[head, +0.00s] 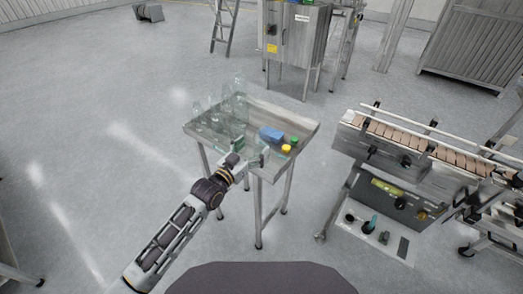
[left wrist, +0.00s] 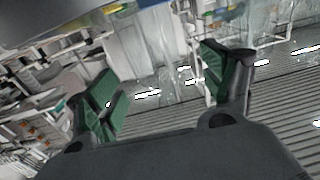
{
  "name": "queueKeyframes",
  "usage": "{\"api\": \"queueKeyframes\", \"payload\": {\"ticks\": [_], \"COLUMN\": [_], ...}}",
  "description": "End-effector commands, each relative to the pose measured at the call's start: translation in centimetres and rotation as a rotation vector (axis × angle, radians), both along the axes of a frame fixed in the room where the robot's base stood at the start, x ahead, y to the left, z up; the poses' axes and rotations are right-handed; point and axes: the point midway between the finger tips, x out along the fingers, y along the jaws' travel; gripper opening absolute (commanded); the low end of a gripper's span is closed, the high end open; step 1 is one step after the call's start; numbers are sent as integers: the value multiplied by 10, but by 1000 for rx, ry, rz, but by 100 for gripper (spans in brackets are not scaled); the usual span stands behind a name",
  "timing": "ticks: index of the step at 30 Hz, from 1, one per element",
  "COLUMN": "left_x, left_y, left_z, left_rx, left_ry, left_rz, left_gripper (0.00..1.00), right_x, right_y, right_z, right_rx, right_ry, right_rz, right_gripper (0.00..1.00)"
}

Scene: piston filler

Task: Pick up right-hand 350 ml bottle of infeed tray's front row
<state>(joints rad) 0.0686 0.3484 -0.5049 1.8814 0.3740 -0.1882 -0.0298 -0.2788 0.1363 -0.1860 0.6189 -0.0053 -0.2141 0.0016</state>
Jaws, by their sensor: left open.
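The infeed tray (head: 297,112) is a metal table with a raised rim, in the middle of the head view. Several clear bottles (head: 238,102) of differing heights stand upright on its left part. They are see-through and overlap, so I cannot single out the right-hand one of the front row. My left gripper (head: 250,154) is at the tray's near edge, in front of and right of the bottles. It also shows in the left wrist view (left wrist: 161,78), green-padded fingers wide apart, holding nothing. Clear glassy shapes show beyond the fingers there, blurred. My right gripper is not in view.
A blue block (head: 271,135) and yellow caps (head: 286,149) lie on the tray just right of my left gripper. A conveyor (head: 430,145) with a control panel stands to the right. A metal cabinet (head: 297,35) stands behind.

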Motion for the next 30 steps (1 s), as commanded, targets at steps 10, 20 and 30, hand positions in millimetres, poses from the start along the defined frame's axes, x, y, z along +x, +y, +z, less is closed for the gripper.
{"api": "queueKeyframes", "payload": {"ticks": [10,20,30], "left_x": [19,39,40], "left_y": [-18,-31,-32], "left_z": [3,2,2], "left_rx": [-2,0,0], "left_ry": [0,0,0], "left_rz": [-1,0,0], "left_gripper": [82,82,82], "right_x": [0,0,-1], "right_y": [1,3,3], "right_z": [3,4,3], "right_rx": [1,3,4], "right_ry": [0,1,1], "right_rz": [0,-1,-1], "right_gripper": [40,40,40]}}
